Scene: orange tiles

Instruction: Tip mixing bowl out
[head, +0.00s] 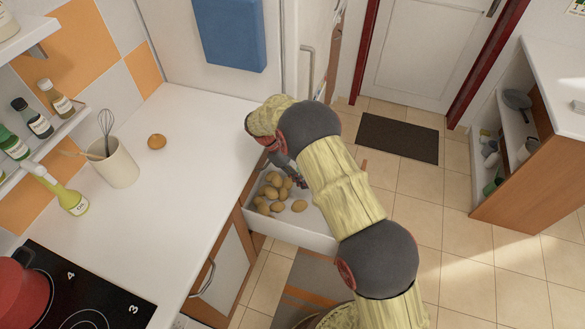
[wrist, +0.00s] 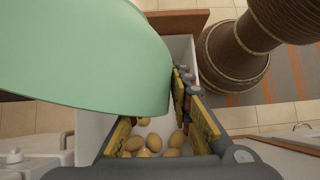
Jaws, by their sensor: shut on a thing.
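A pale green bowl (wrist: 90,60) fills the upper left of the wrist view, with its curved side towards the camera. My gripper (wrist: 172,92) is shut on the bowl's edge; one finger shows at its right, and the other is partly hidden behind it. The inside of the bowl is not visible. The bowl does not show in the head view, where my gripper (head: 288,172) is partly covered by my arm. Several brown, potato-like things (wrist: 172,153) lie below the bowl in an open white drawer (head: 305,236); they show in the head view too (head: 270,193).
The drawer juts from the white counter (head: 180,210). On the counter are one similar brown thing (head: 156,141), a utensil pot (head: 116,165) and an oil bottle (head: 72,198). A red pot (head: 20,292) sits on the hob. Tiled floor lies open to the right.

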